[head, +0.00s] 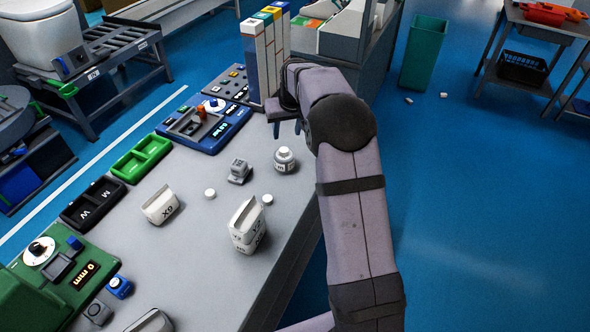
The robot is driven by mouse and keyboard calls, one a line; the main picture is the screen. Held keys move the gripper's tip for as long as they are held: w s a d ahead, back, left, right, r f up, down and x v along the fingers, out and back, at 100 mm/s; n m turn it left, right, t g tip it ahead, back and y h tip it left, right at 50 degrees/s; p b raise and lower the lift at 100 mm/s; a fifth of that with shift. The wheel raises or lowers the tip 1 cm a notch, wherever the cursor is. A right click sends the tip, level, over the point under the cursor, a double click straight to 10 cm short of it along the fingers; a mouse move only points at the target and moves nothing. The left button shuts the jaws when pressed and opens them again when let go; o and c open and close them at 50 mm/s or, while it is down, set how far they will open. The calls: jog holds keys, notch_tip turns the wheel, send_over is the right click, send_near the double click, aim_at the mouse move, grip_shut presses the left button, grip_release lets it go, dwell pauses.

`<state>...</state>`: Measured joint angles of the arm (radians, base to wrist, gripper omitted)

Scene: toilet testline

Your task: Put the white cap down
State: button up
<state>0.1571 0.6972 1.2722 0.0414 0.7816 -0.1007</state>
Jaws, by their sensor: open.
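A small white round cap (210,193) lies on the grey table in the middle of the work area. Another small white cap-like piece (268,199) shows just behind the upper right of a white labelled container (246,228). I cannot tell which of the two the task means. A white round bottle (284,158) with a white top stands near the table's right edge. My gripper (287,128) is open above the table's far right part, beyond the bottle. No object shows between its fingers, and it is apart from both caps.
A grey block (239,171) and a white container (160,205) stand near the caps. A green tray (141,158), a black tray (92,203) and a blue device (204,124) line the left side. Tall binders (254,60) stand close behind my gripper.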

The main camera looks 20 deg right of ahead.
jog(key=s+a+f+g, duration=0.1)
jog(key=s+a, duration=0.2)
jog(key=s, duration=0.9)
jog(key=s+a+f+g, duration=0.2)
jog(key=s+a, duration=0.1)
jog(key=s, duration=1)
jog(key=s+a+f+n+g, duration=0.1)
jog(key=s+a, duration=0.1)
jog(key=s, duration=1.1)
jog(key=shift+a+f+g, duration=0.25)
jog(key=shift+a+g, duration=0.05)
jog(key=shift+a, duration=0.1)
